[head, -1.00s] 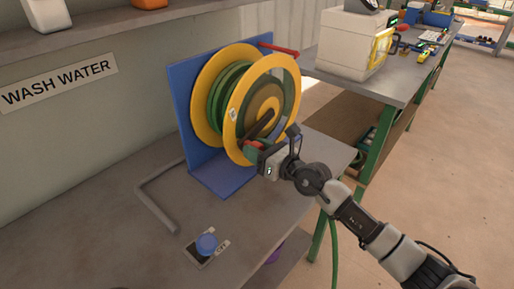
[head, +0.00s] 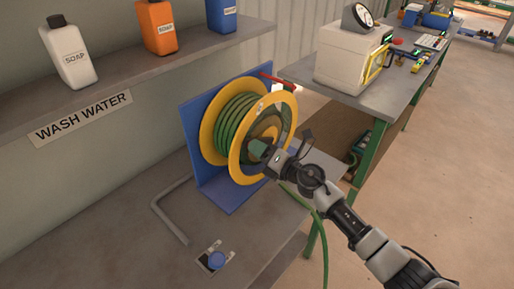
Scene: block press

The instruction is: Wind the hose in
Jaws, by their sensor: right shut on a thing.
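The hose reel has yellow flanges (head: 236,152) on a blue bracket (head: 190,130) standing on the grey bench. Green hose (head: 234,122) is wound in several turns between the flanges. A loose length of hose (head: 324,235) hangs down past the bench's right edge. My right gripper (head: 262,152) is at the reel's front face, shut on the crank handle, which its fingers mostly hide. A red lever (head: 272,80) sticks out at the top of the bracket. My left gripper is not in view.
A blue round knob (head: 216,260) on a plate and a bent grey pipe (head: 170,212) are on the bench in front. A second bench (head: 360,93) at the right holds a white machine (head: 345,60).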

